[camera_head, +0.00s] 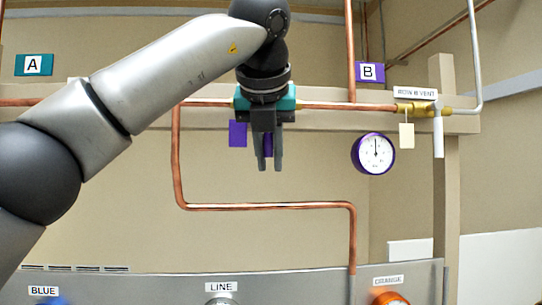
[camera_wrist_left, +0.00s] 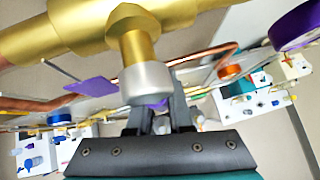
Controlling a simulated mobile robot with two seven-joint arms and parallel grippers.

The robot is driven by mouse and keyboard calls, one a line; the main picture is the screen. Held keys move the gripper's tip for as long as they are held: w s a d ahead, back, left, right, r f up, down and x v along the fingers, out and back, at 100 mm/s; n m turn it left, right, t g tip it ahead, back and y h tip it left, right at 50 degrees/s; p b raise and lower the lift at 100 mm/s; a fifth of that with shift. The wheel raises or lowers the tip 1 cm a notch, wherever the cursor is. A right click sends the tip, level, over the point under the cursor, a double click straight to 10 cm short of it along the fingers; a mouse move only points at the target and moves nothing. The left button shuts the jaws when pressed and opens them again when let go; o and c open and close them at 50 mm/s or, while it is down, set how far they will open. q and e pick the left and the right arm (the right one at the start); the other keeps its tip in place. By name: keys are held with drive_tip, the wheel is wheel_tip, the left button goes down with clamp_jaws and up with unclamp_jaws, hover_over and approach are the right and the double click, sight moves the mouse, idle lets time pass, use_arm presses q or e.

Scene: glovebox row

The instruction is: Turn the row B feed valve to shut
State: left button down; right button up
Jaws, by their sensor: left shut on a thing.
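My left gripper (camera_head: 268,162) points down in front of the pipe on the beam, in the middle of the head view. It is shut on a purple handle (camera_head: 268,145), of which only a strip shows between the fingers. In the left wrist view, the brass valve body (camera_wrist_left: 85,28) and its silver collar (camera_wrist_left: 148,82) are close in front of the gripper (camera_wrist_left: 160,118). A bit of purple shows between the fingers below the collar. Most of the handle is hidden, so its angle is hard to tell. A purple tag (camera_head: 238,133) hangs just left of the gripper. My right gripper is not in view.
A purple B plate (camera_head: 370,72) and a purple-rimmed gauge (camera_head: 374,153) are to the right. The row B vent valve (camera_head: 425,108) has a white handle (camera_head: 438,135) hanging down. A teal A plate (camera_head: 34,65) is at left. A grey panel (camera_head: 290,285) with labelled knobs runs below.

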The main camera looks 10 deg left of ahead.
use_arm(q)
drive_tip(key=c, duration=0.8)
unclamp_jaws()
drive_tip(key=shift+c, duration=0.2)
drive_tip(key=v, duration=1.5)
drive_tip(key=shift+r, duration=0.1)
